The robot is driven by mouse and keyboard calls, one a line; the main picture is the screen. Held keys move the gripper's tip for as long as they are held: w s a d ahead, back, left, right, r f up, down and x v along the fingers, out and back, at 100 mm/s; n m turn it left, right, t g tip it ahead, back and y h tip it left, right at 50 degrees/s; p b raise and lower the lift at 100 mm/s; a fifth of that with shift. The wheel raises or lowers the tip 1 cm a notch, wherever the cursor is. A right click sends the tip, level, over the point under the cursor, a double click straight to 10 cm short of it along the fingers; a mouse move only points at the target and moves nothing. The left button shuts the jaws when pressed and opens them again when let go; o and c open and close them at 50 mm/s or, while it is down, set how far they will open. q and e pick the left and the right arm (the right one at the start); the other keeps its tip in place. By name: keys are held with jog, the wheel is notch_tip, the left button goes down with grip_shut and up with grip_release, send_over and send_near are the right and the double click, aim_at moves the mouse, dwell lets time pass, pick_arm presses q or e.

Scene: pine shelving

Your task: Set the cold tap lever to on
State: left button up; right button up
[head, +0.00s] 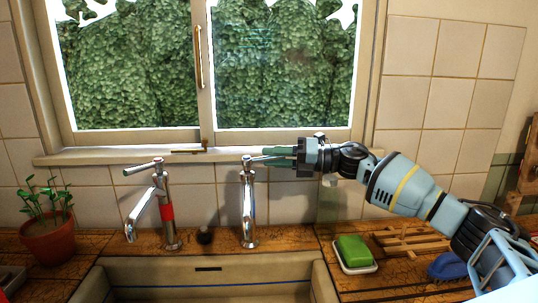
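The cold tap (249,205) is the right-hand chrome tap, upright behind the sink, with a small blue mark at its top. Its lever (258,158) points right from the top of the tap. My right gripper (268,156) reaches in from the right with its fingers pointing left at the lever, close to the tap top. The fingers overlap the lever in the picture. Whether they are closed on it or touch it I cannot tell. My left gripper is not in view.
The left-hand tap (167,212) has a red band, and its lever points left. A sink (210,267) lies in front. A green soap (354,250) on a dish, a wooden rack (405,241) and a blue brush (447,266) lie right. A potted plant (48,242) stands left.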

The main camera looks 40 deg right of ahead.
jog(key=shift+x, duration=0.9)
jog(key=shift+c, duration=0.4)
grip_shut()
